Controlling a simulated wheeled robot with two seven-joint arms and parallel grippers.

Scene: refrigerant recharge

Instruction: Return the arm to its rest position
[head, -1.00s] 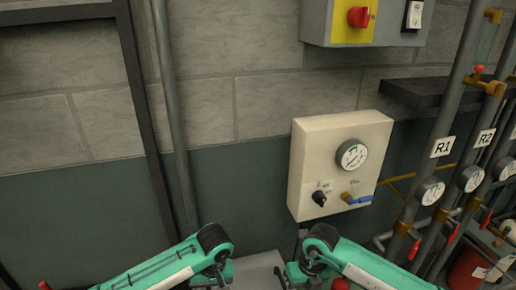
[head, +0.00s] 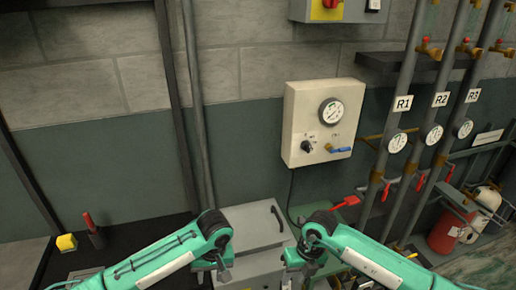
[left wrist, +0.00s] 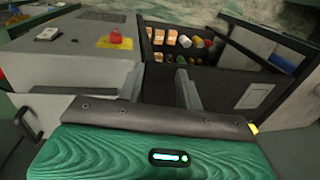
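My left arm (head: 165,258) and my right arm (head: 365,252), both teal, are bent in at the bottom of the head view. My left gripper (head: 222,274) points down near the middle. In the left wrist view its two grey fingers (left wrist: 164,88) stand apart with nothing visible between them. My right gripper (head: 298,275) is small and dark at the bottom, and its fingers are too unclear to tell open from shut.
A cream gauge panel (head: 322,122) hangs on the wall. Pipes labelled R1 (head: 403,103), R2 and R3 stand at right, near a red cylinder (head: 445,232). A grey cabinet (head: 262,232) stands behind my grippers. The left wrist view shows a dark bin (left wrist: 215,52) of bottles and boxes.

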